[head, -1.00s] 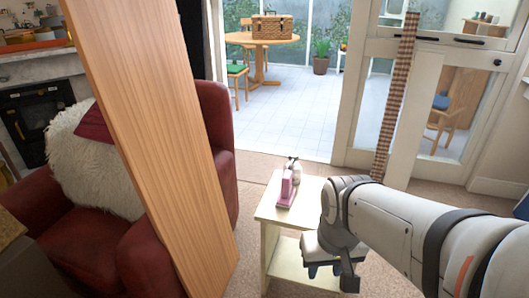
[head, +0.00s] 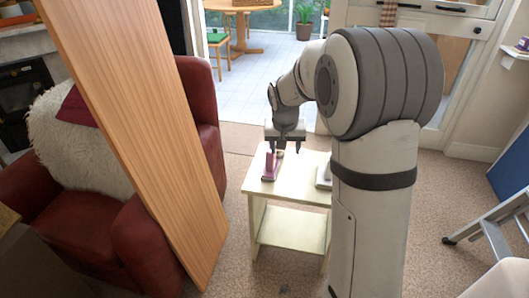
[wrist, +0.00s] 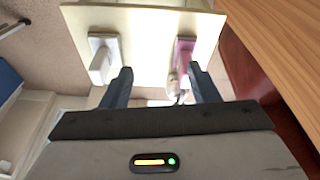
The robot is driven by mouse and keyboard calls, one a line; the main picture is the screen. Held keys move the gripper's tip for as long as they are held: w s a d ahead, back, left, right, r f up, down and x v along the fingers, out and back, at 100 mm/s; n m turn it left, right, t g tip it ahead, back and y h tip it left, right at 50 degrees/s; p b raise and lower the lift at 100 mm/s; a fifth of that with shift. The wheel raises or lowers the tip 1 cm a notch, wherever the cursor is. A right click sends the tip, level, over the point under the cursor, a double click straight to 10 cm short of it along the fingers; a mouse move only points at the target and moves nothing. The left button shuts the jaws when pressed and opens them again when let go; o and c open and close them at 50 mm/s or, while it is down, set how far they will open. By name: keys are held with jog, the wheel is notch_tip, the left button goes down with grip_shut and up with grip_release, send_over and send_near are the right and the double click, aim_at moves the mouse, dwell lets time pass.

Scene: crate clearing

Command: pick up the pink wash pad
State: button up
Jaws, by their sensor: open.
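The pink wash pad (head: 269,167) stands on the left part of a small cream table in the head view. It also shows near the table's edge in the wrist view (wrist: 185,50). My gripper (head: 285,149) is open and empty, over the table near the pad. In the wrist view my fingers (wrist: 160,80) are apart, and the pad appears beyond the right fingertip, not between the fingers. I cannot tell the exact height of my fingers above it.
The cream table (head: 300,184) also bears a white object (head: 323,175) at its right, partly hidden by my arm, and a small bottle (wrist: 173,84) near the pad. A leaning wooden board (head: 130,140) and red armchair (head: 205,105) stand left. A stepladder (head: 490,235) stands right.

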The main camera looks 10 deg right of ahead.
jog(key=w+f+m+p, duration=0.15)
jog(key=w+f, duration=0.25)
jog(key=w, duration=0.6)
jog(key=t+p, duration=0.1)
jog(key=p, duration=0.1)
send_over(271, 160)
jog(key=w, duration=0.1)
jog(key=shift+h, duration=0.3)
jog(key=f, duration=0.4)
jog(key=shift+w+f, duration=0.2)
jog(key=shift+f, duration=0.05)
jog(key=shift+w+f, duration=0.25)
jog(key=x, duration=0.8)
jog(key=shift+s+a+f, duration=0.15)
jog(key=shift+s+a, duration=0.05)
jog(key=shift+s, duration=0.1)
grip_shut()
